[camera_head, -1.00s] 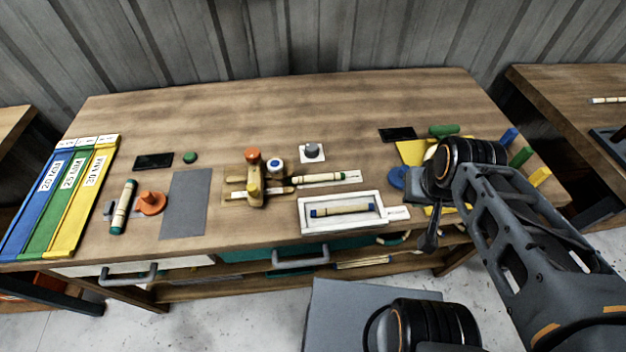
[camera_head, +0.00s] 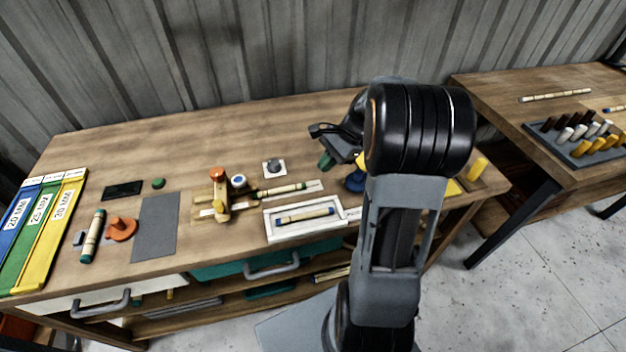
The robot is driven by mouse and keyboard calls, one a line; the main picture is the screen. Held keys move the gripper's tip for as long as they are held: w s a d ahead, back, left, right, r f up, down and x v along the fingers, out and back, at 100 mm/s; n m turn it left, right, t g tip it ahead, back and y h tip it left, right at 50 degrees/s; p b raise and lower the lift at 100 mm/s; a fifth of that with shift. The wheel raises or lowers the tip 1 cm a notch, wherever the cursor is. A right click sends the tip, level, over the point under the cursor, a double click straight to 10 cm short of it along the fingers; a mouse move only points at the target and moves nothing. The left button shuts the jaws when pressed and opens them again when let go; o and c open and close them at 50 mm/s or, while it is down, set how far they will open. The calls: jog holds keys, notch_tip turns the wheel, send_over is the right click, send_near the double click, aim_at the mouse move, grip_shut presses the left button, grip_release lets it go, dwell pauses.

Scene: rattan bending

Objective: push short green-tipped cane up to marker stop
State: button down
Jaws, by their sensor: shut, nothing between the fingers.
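A short cane with green tips (camera_head: 285,190) lies on a pale strip (camera_head: 312,187), right of a wooden fixture (camera_head: 220,200) with an orange knob. I cannot tell which part of the fixture is the marker stop, or whether the cane touches it. Another cane with green ends (camera_head: 92,236) lies at the left, beside an orange knob-like piece (camera_head: 122,228). My gripper (camera_head: 326,135) is shut and empty, above the bench to the right of and behind the strip. My arm hides part of the bench's right side.
A white tray (camera_head: 270,236) holding a blue-tipped cane (camera_head: 305,215) sits in front of the strip. A grey knob on a white plate (camera_head: 274,168) stands behind it. A grey mat (camera_head: 156,228) lies left of the fixture. The back middle of the bench is clear.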

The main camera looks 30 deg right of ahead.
aim_at(306, 188)
jog(key=d+f+m, duration=0.1)
jog(key=w+d+f+m+y, duration=0.1)
jog(key=d, duration=0.1)
jog(key=w+d+f+m+t+y, duration=0.1)
jog(key=m, duration=0.1)
jog(key=shift+w+d, duration=0.1)
jog(key=shift+d, duration=0.3)
jog(key=x, duration=0.9)
jog(key=shift+w+a+f+p, duration=0.15)
jog(key=shift+a+p, duration=0.05)
jog(key=shift+p, duration=0.2)
